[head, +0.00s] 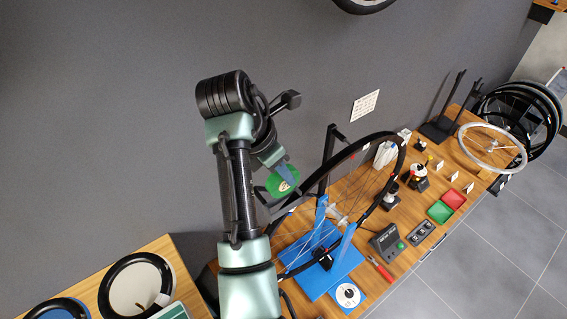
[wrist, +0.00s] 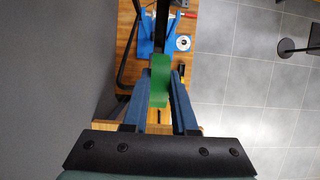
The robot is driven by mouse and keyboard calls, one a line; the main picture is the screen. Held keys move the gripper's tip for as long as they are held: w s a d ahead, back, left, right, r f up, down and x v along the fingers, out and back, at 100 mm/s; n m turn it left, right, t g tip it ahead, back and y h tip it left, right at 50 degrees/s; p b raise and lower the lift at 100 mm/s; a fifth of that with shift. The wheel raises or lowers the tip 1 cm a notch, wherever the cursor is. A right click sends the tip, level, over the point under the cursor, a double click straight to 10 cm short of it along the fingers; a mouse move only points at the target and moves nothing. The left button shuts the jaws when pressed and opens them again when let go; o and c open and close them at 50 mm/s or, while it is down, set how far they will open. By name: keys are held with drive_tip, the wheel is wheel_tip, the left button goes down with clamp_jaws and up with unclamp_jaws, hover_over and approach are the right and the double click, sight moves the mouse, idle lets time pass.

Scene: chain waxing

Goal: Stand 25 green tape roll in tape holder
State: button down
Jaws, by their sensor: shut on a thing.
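My gripper (head: 283,172) is shut on the green tape roll (head: 281,184), held up in the air to the left of the bicycle wheel in the head view. The roll's round face shows there with a pale mark in its middle. In the wrist view the green tape roll (wrist: 160,78) is seen edge-on between the two blue fingers of my gripper (wrist: 161,88), upright in the picture. I cannot pick out the tape holder with certainty in either view.
A spoked wheel with a black tyre (head: 391,137) stands in a blue stand (head: 320,283) on the wooden bench, right of the roll. Red and green trays (head: 440,212) lie farther along. A second wooden surface (head: 183,268) with round items is at lower left. The grey wall is behind.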

sight(271, 177)
drive_tip(key=shift+w+f+b, duration=0.15)
drive_tip(key=shift+f+b, duration=0.2)
drive_tip(key=shift+f, duration=2.85)
drive_tip(key=c, duration=0.6)
unclamp_jaws()
drive_tip(key=b+v, duration=0.2)
drive_tip(key=v, duration=0.3)
drive_tip(key=shift+a+r, duration=0.1)
drive_tip(key=shift+r, duration=0.05)
drive_tip(key=p+v, duration=0.3)
drive_tip(key=shift+w+r+p, duration=0.1)
drive_tip(key=shift+r+p, duration=0.1)
drive_tip(key=shift+p, duration=0.1)
drive_tip(key=shift+b, duration=0.45)
drive_tip(key=shift+v, duration=2.15)
